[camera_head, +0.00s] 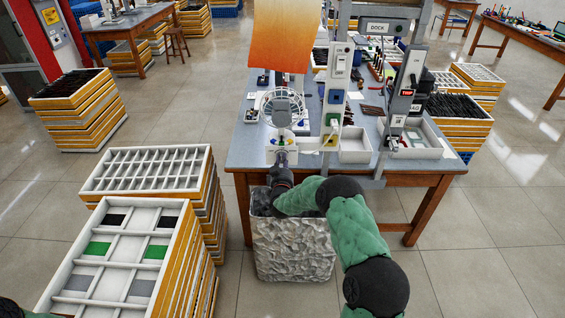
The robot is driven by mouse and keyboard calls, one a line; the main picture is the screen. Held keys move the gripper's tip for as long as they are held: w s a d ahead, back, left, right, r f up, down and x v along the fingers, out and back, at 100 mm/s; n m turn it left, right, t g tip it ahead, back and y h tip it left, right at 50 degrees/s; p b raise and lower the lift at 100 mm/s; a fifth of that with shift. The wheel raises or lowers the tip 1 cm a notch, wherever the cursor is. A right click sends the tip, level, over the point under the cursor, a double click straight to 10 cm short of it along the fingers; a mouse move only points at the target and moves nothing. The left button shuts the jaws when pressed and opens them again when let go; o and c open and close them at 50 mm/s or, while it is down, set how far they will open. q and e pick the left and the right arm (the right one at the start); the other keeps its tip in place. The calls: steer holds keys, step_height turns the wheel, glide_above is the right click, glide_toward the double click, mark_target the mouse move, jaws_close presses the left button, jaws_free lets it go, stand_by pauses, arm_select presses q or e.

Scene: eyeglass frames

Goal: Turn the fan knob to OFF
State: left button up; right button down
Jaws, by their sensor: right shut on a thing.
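The desk fan (268,103) has a round wire cage and stands near the front edge of the grey-topped workbench (240,152). My right arm reaches up from the lower right over a rough white bin. My right gripper (281,150) is at the front of the fan's base and shut on the fan knob. The knob itself is hidden behind the gripper, so its setting cannot be read. My left gripper is not in view; only a bit of my left arm shows at the bottom left corner.
The rough white bin (293,250) stands below the bench front, under my right forearm. White trays (355,157) lie right of the fan. An orange panel (284,35) hangs behind it. Stacked tray crates (145,168) stand at left.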

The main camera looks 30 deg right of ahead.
steer(key=shift+n, duration=0.3)
steer(key=n, duration=0.5)
steer(key=shift+w+a+n, duration=0.15)
steer(key=shift+a+n, duration=0.1)
steer(key=shift+n, duration=0.05)
steer(key=n, duration=0.5)
steer(key=shift+w+a+n, duration=0.1)
steer(key=shift+a+n, duration=0.05)
steer(key=shift+n, duration=0.15)
steer(key=c, duration=1.1)
jaws_free()
steer(key=v, duration=1.2)
